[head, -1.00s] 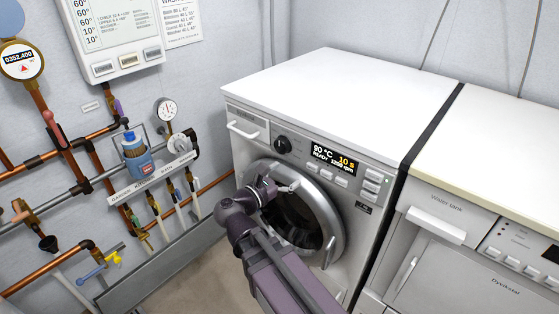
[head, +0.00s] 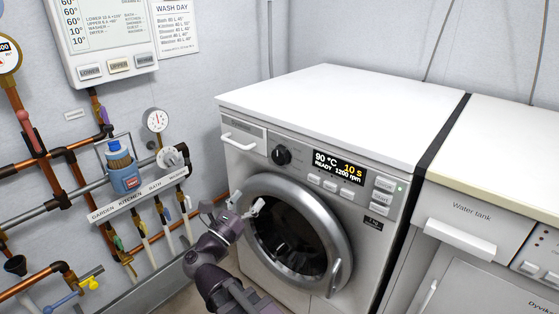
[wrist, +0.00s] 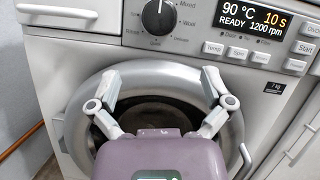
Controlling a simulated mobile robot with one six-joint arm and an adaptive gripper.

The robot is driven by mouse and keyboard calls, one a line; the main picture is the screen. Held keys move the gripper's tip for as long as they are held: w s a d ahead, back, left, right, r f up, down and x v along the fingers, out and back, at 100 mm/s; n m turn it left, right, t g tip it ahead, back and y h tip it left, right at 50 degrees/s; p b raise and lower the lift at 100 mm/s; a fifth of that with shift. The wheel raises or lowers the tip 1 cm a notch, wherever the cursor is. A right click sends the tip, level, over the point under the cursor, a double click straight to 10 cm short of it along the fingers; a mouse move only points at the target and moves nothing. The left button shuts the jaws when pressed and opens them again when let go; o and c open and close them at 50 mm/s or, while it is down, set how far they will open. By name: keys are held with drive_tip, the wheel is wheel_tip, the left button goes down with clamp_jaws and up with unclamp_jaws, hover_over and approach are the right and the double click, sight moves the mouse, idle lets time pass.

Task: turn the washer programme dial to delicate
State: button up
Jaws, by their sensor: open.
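The washer (head: 345,115) has a round black programme dial (head: 281,156) on its front panel, left of the display (head: 340,166). The dial also shows in the wrist view (wrist: 158,17), its white mark pointing roughly up. The display (wrist: 251,20) reads 90 °C, 10 s, READY, 1200 rpm. My gripper (head: 246,203) is open and empty, below and left of the dial, in front of the round door's left side. In the wrist view my gripper's fingers (wrist: 162,76) are spread below the dial, not touching it.
The detergent drawer (head: 240,139) is left of the dial, and buttons (head: 330,186) sit under the display. Copper pipes, valves and a blue bottle (head: 123,172) line the left wall. Another white appliance (head: 485,215) stands at the right. Space before the panel looks clear.

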sight(278, 160)
drive_tip(key=shift+w, duration=0.1)
drive_tip(key=shift+p+x, duration=2.55)
drive_tip(key=shift+x, duration=4.2)
